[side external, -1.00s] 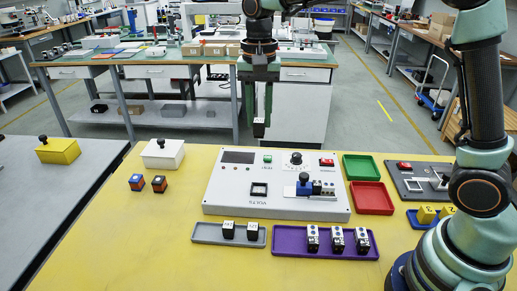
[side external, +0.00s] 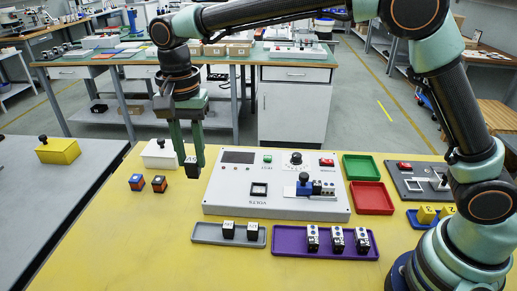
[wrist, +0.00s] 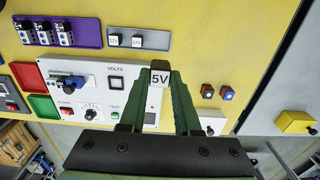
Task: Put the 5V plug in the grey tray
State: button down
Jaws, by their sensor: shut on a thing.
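My gripper (side external: 189,158) is shut on the 5V plug (side external: 191,165), a small black block with a white label. In the wrist view, the 5V label faces the camera on the plug (wrist: 160,79), between the green fingers. The plug is held in the air, showing near the white lidded box in the side view. The grey tray (side external: 203,234) lies on the yellow table in front of the white panel. It holds two black plugs with white labels (side external: 240,230) towards its middle and right. The tray's bare end (wrist: 157,40) shows in the wrist view.
The white VOLTS panel (side external: 225,190) has a blue lever and a knob. A purple tray (side external: 285,244) with several blocks sits right of the grey tray. Two small cubes (side external: 148,183) and a white box (side external: 163,154) stand left. Green and red trays lie at the right.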

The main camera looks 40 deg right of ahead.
notch_tip(320, 180, down, 18)
jog(key=shift+r, duration=0.1)
dwell(0.4)
jog(key=c, duration=0.6)
grip_release()
jog(key=shift+f, duration=0.2)
jog(key=shift+r, duration=0.1)
